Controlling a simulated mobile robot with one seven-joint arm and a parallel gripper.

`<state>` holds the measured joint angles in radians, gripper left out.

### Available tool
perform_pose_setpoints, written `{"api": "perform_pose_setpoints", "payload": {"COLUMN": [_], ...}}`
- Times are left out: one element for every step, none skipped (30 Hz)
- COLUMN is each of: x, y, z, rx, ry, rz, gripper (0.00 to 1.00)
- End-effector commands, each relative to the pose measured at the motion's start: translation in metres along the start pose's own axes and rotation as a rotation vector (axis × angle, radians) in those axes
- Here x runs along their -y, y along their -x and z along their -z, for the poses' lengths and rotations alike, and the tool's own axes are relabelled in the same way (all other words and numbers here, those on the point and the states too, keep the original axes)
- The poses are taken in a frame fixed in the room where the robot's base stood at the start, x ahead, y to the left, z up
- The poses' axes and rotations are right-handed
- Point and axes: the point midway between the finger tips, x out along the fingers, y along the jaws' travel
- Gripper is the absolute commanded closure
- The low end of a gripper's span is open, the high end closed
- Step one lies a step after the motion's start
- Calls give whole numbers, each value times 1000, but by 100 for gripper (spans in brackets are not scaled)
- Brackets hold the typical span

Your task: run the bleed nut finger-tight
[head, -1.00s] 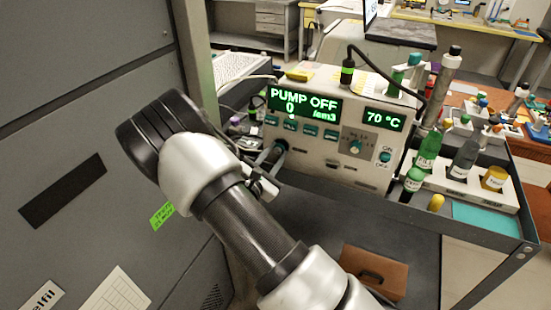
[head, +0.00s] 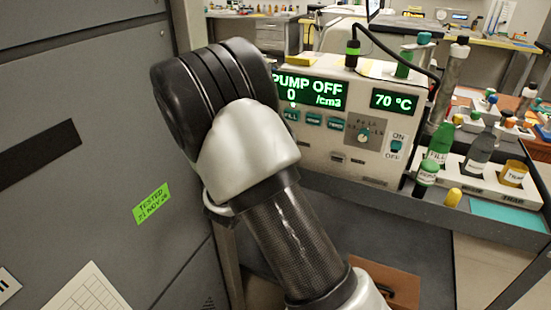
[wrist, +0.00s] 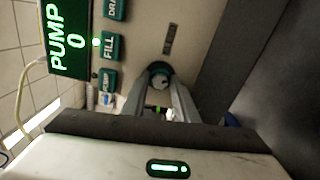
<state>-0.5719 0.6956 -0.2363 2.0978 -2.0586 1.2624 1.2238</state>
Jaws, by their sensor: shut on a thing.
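The bleed nut, a dark teal round knob (wrist: 159,73), sits on the pump's beige front panel in the wrist view, below a small dark label. My gripper (wrist: 160,86) is shut on it, with one finger on each side and the tips at the panel. The label's text is too small to read. In the head view my arm hides the nut and the gripper. The pump unit (head: 336,145) reads "PUMP OFF 0 /cm3" and 70 °C there. How far the nut is turned cannot be told.
A grey cabinet (head: 70,130) with a green tag (head: 152,203) stands close on the left of my arm. Bottles stand in a white rack (head: 478,185) right of the pump. A brown box (head: 392,280) lies low in front. FILL and other buttons (wrist: 110,47) are near the nut.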

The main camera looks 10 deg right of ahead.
Motion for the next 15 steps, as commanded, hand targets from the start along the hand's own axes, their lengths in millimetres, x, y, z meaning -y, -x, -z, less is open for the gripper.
{"api": "perform_pose_setpoints", "payload": {"x": [8, 8, 7, 7, 6, 6, 5, 5, 5, 4, 4, 4, 4, 4, 4], "y": [3, 3, 3, 3, 3, 3, 3, 3, 3, 3, 3, 3, 3, 3, 3], "z": [2, 2, 2, 2, 2, 2, 2, 2, 2, 2, 2, 2, 2, 2, 2], "rx": [-4, -4, -4, -4, -4, -4, -4, -4, -4, -4, -5, -5, -5, -5, -4], "ry": [-41, -70, -105, -130, -156, -190, -214, -236, -266, -288, -307, -333, -351, -367, -388], "rz": [8, 8, 9, 9, 9, 9, 10, 10, 10, 10, 11, 11, 11, 11, 11], "gripper": [96, 96, 96, 96, 96, 96, 96, 96, 96, 96, 96, 96, 96, 96, 96]}}
